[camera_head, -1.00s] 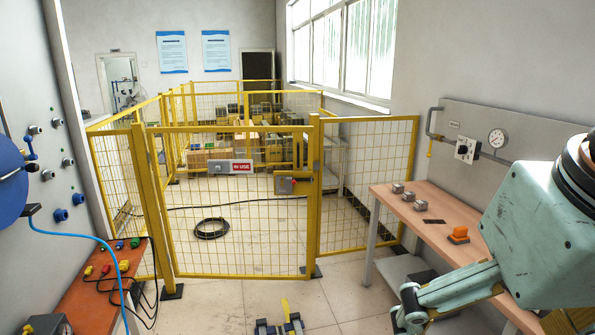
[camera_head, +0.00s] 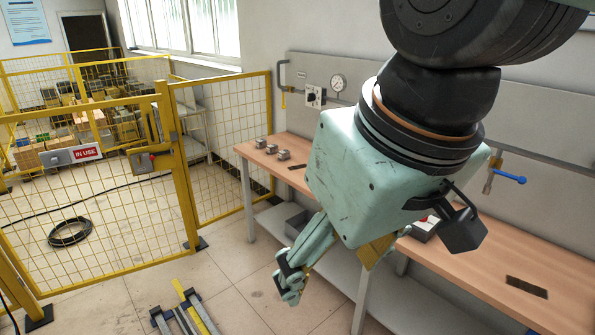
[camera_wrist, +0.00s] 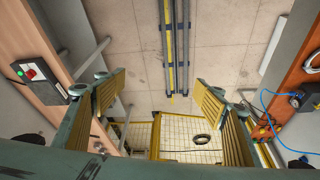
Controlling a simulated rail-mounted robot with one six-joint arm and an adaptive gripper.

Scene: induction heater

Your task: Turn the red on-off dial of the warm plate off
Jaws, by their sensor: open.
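A small box with a red part and a white top (camera_head: 425,228) sits on the wooden bench at right in the head view, partly hidden behind my arm. A dark box with a red dial-like part (camera_wrist: 30,73) and a green light (camera_wrist: 19,72) shows at the left edge of the wrist view; it looks like the same unit. Which way the dial points is too small to tell. My gripper (camera_head: 330,275) hangs in front of the bench, open and empty, apart from the box. In the wrist view its yellow-padded fingers (camera_wrist: 163,95) are spread over the floor.
The wooden bench (camera_head: 535,255) runs along the right wall, with several small metal blocks (camera_head: 270,147) at its far end. A yellow mesh fence (camera_head: 90,205) stands left. A blue-handled valve (camera_head: 508,177) is on the wall. Floor rails (camera_head: 183,312) lie below.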

